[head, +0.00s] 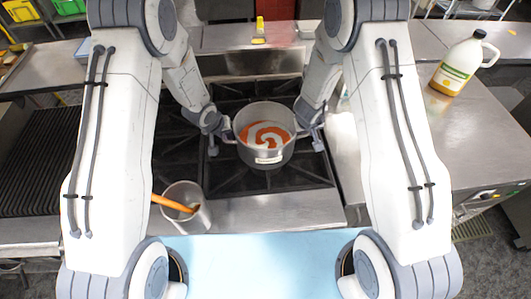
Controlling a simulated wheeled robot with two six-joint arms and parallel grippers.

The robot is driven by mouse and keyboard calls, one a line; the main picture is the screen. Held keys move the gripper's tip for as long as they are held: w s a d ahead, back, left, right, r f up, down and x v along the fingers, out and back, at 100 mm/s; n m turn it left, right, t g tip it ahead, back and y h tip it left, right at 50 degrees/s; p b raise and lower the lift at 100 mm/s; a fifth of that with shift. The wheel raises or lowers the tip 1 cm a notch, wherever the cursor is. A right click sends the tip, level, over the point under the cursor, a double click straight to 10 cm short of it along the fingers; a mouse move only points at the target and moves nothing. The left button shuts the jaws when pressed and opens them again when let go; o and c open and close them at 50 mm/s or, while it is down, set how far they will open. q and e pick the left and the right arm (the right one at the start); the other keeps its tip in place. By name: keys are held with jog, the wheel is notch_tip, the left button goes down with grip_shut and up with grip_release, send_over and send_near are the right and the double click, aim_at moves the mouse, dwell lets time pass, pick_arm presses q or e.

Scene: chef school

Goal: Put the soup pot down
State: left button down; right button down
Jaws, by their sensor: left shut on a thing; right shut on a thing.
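The soup pot (265,153) is a grey metal pot with orange soup and a white swirl inside. It is upright at the front burner of the black stove (220,180); I cannot tell whether its base touches the grate. My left gripper (225,130) is shut on the pot's left handle. My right gripper (307,138) is shut on the pot's right handle. The fingertips are small and partly hidden by the wrists.
A metal container (184,222) with an orange-handled utensil stands at the stove's front left. A white jug (460,62) stands on the right steel counter (480,130). A ribbed grill (45,150) lies left. A yellow object (260,30) is behind the stove.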

pick_arm(q)
jog(key=shift+f, duration=0.15)
pick_arm(e)
jog(key=shift+f, duration=0.1)
